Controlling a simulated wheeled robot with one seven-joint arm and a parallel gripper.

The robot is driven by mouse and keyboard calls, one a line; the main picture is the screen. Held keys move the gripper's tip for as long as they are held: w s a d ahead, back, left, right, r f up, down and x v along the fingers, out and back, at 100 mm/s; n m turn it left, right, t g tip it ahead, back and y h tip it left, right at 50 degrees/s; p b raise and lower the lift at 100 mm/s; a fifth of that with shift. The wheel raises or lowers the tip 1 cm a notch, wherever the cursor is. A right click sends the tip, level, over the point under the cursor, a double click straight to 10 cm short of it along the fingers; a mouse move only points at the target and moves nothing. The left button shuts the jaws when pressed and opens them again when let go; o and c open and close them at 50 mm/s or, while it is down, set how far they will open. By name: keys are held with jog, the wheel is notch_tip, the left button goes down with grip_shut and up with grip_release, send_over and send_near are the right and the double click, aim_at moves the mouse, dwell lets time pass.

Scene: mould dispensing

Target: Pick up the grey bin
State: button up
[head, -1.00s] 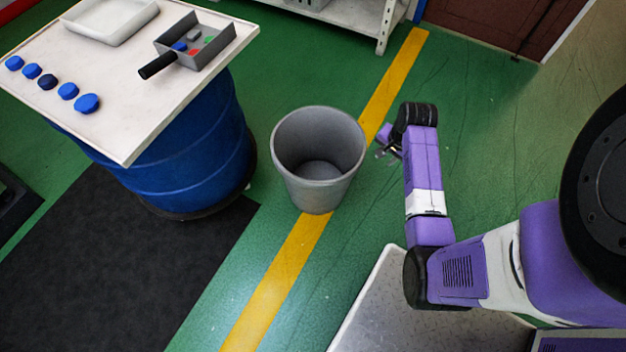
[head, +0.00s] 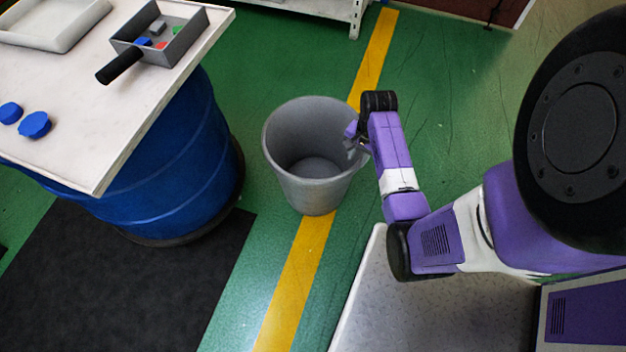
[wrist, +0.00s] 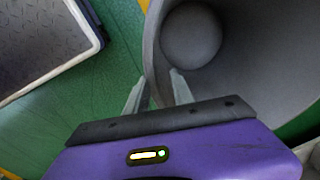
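The grey bin (head: 312,192) stands upright and empty on the green floor, over the yellow line, in the head view. It also fills the upper right of the wrist view (wrist: 240,70). My gripper (head: 354,143) is at the bin's right rim. In the wrist view my gripper (wrist: 155,88) has its two fingers apart, one outside the bin wall and one on the inner side, with the rim between them. Whether either finger touches the wall cannot be told.
A blue barrel (head: 180,165) with a white tabletop (head: 75,105) stands left of the bin. On the top are a grey handled box (head: 180,50), a pale tray (head: 50,48) and blue pieces (head: 35,125). A black mat (head: 130,280) lies in front.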

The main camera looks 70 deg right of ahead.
aim_at(355, 165)
notch_tip(355, 165, down, 5)
jog(key=shift+w+d+r+b, duration=0.1)
jog(key=shift+d+r+b, duration=0.05)
jog(key=shift+b, duration=1)
jog(key=shift+f, duration=0.5)
jog(key=shift+f, duration=0.25)
grip_shut()
dwell(0.5)
jog(key=shift+w+d+r, duration=0.1)
